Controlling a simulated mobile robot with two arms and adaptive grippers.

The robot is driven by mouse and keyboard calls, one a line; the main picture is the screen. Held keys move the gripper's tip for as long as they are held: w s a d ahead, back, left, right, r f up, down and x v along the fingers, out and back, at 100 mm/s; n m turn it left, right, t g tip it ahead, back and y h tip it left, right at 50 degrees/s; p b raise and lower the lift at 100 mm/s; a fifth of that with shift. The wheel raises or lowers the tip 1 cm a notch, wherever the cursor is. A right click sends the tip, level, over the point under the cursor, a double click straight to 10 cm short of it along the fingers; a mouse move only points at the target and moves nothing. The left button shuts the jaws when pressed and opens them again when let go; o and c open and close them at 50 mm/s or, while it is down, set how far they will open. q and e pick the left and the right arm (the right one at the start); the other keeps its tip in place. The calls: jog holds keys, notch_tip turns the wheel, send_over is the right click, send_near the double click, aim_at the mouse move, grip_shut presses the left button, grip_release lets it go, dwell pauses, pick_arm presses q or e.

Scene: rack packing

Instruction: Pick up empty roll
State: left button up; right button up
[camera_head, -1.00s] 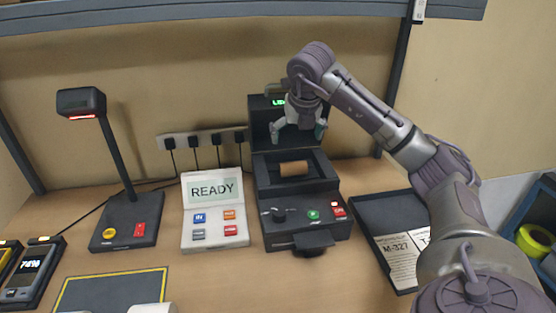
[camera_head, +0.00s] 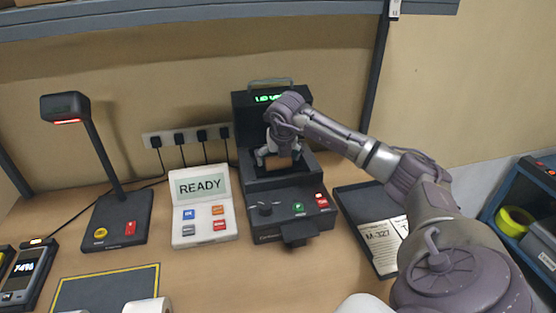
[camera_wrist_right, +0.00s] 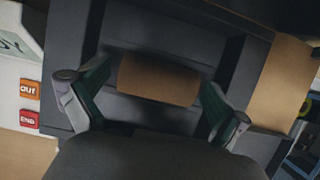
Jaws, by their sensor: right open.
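The empty roll (camera_wrist_right: 158,80) is a brown cardboard tube lying in the open bay of the dark label printer (camera_head: 290,208). In the head view the roll (camera_head: 284,162) is partly covered by my right gripper (camera_head: 279,160). In the right wrist view my right gripper (camera_wrist_right: 152,95) is open, with one finger beside each end of the roll. A small gap seems to show at the finger sides; I cannot tell contact for sure. My left gripper is not in view.
The printer's raised lid (camera_head: 262,98) stands behind my gripper. Left are a white READY panel (camera_head: 203,243) and a scanner stand (camera_head: 122,218). A dark tray with labels (camera_head: 350,203) lies right. White rolls (camera_head: 147,306) sit at the front edge.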

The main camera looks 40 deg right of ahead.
jog(key=shift+f, duration=0.15)
jog(key=c, duration=0.8)
jog(key=shift+o, duration=0.2)
